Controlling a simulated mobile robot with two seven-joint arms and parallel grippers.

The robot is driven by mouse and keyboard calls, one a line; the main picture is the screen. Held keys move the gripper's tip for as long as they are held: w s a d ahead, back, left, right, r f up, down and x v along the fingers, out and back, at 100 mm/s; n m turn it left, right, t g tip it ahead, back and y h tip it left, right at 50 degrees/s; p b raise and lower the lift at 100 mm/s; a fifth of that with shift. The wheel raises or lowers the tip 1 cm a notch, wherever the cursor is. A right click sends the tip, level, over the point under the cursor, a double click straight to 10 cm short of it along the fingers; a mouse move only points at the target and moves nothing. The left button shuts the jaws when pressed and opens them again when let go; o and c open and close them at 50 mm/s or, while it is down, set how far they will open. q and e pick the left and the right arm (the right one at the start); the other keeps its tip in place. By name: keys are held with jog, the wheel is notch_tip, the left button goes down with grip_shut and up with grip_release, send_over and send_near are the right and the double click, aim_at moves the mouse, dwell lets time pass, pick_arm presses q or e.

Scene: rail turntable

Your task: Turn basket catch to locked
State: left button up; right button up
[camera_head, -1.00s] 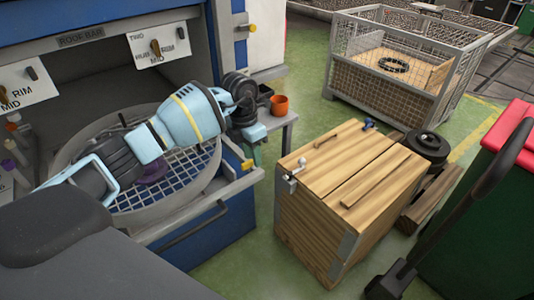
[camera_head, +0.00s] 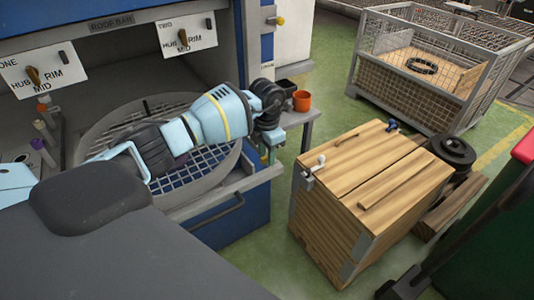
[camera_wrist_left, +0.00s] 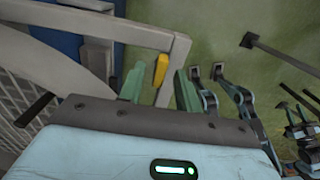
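The round basket (camera_head: 106,127) with a blue-and-white grid floor sits in the opening of the blue machine, partly covered by my left arm. In the left wrist view a small yellow catch (camera_wrist_left: 160,70) stands on the pale frame, and it appears between the two green fingers of my left gripper (camera_wrist_left: 158,92). The fingers are apart; I cannot tell whether they touch the catch. In the head view my left gripper (camera_head: 268,154) points down at the machine's right front corner and hides the catch. My right gripper is not in view.
A wooden crate (camera_head: 335,225) stands right of the machine. A small grey table (camera_head: 314,113) with an orange pot (camera_head: 301,101) is close behind my left gripper. A wire mesh cage (camera_head: 405,110) stands further back. Green floor lies between them.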

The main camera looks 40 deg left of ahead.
pick_arm(q)
jog(key=shift+f, duration=0.3)
grip_shut()
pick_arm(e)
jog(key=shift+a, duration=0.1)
